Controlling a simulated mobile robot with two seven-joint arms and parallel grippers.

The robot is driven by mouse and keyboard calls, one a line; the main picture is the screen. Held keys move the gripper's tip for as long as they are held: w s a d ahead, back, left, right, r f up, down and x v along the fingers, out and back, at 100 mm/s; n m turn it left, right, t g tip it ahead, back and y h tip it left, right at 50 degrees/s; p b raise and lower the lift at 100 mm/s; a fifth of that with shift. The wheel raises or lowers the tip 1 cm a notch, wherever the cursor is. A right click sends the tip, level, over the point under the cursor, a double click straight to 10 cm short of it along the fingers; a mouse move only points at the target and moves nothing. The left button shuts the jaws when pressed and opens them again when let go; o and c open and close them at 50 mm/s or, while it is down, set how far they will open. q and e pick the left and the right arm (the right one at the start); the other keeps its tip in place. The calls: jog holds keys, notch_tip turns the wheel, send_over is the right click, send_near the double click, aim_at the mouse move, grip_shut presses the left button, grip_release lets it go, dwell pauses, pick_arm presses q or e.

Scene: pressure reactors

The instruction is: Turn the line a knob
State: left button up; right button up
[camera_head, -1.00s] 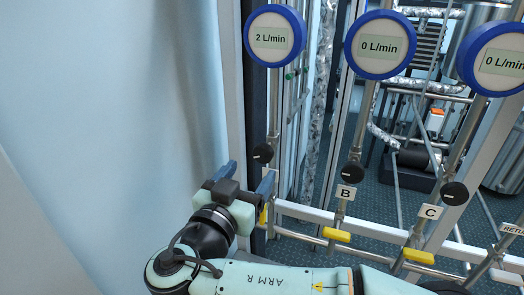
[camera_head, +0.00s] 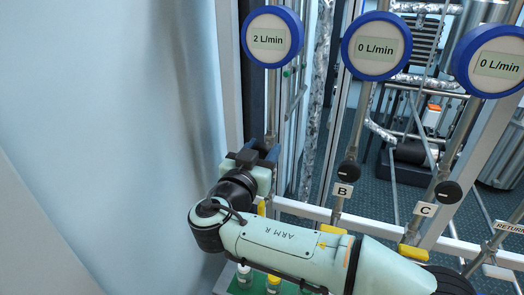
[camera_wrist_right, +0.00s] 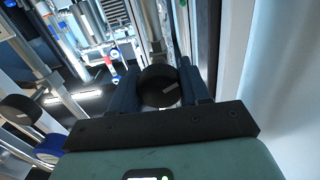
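The line A knob is black and round and shows in the right wrist view (camera_wrist_right: 158,86) with a pale mark on its face. In the head view my right gripper (camera_head: 262,153) hides it, below the left gauge (camera_head: 272,37), which reads 2 L/min. In the wrist view my right gripper's (camera_wrist_right: 160,88) two blue fingers flank the knob, one on each side, with little or no gap. I cannot tell whether they press on it. My left gripper is not in view.
The B knob (camera_head: 347,170) and C knob (camera_head: 448,192) sit to the right, under gauges reading 0 L/min. Yellow handles, such as one below C (camera_head: 413,252), are on the lower pipes. A pale wall (camera_head: 110,110) is close on the left.

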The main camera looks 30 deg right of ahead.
jog(key=shift+c, duration=0.9)
jog(key=shift+n, duration=0.3)
jog(key=n+b, duration=0.1)
jog(key=n, duration=0.1)
jog(key=shift+f+n, duration=0.1)
jog(key=shift+n, duration=0.2)
jog(key=n+b, duration=0.1)
jog(key=n, duration=0.2)
jog(key=shift+n, duration=0.3)
jog(key=n+p, duration=0.1)
jog(key=n, duration=0.3)
jog(key=shift+n, duration=0.3)
jog(key=n+p, duration=0.1)
jog(key=n, duration=0.3)
jog(key=shift+n, duration=0.3)
